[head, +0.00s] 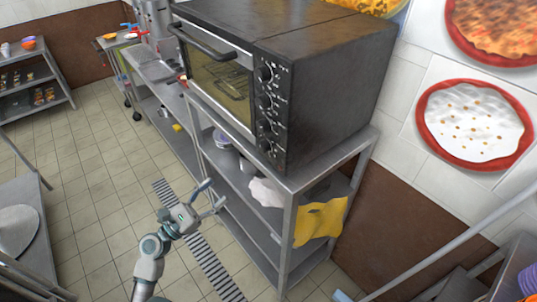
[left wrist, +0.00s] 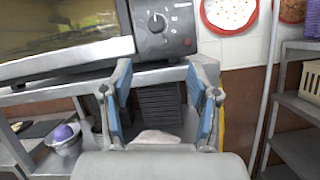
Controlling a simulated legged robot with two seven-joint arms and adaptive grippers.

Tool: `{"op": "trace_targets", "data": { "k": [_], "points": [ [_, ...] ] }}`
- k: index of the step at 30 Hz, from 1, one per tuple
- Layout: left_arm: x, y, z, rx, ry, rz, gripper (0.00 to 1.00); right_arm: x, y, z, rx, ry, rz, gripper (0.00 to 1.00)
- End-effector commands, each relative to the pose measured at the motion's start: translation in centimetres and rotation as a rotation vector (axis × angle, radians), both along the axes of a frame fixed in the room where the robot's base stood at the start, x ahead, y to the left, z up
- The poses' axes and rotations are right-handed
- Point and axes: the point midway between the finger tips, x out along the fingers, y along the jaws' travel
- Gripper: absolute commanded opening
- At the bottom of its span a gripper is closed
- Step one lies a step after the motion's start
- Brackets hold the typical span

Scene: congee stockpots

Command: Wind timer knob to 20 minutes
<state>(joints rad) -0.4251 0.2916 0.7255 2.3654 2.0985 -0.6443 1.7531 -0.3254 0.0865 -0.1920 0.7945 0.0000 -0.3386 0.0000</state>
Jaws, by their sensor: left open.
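The black oven (head: 320,75) stands on a metal rack. Its front panel carries a column of several dark knobs, including a top knob (head: 265,73) and a lowest knob (head: 265,145). I cannot read which one is the timer. In the left wrist view one knob (left wrist: 157,22) with a pale pointer mark shows on the panel, above my fingers. My left gripper (head: 214,193) is open and empty, in front of the rack and below the panel. In the left wrist view its two blue-padded fingers (left wrist: 160,88) stand apart, touching nothing. My right gripper is not seen.
The rack top edge (left wrist: 60,88) runs just under the oven. A yellow cloth (head: 320,220) hangs at the rack's right side, and a white cloth (head: 267,192) lies on its shelf. A grey pole (head: 450,245) leans at right. Tiled floor (head: 100,190) is open to the left.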

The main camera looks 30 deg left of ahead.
Motion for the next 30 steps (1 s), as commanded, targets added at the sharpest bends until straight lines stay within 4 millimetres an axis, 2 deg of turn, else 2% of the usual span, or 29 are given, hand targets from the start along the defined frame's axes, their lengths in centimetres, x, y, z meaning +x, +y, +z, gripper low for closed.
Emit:
{"op": "trace_targets", "data": {
  "k": [4, 8, 15, 21, 30],
  "points": [
    [2.1, -0.9, 1.3, 0.003, -0.002, -0.002, 0.6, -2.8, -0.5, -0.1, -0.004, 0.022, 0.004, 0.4],
    [4.7, -2.1, 2.7, 0.004, -0.003, -0.001, 0.6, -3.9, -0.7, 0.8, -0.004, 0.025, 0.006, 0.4],
    [9.6, -4.5, 4.9, 0.007, -0.003, 0.001, 0.6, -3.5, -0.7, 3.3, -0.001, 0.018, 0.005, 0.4],
    [12.7, -5.7, 5.9, 0.004, -0.001, 0.004, 0.6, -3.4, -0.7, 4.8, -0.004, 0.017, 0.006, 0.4],
    [14.2, -6.3, 6.1, 0.004, 0.001, 0.004, 0.6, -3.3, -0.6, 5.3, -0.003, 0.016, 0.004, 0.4]
  ]
}}
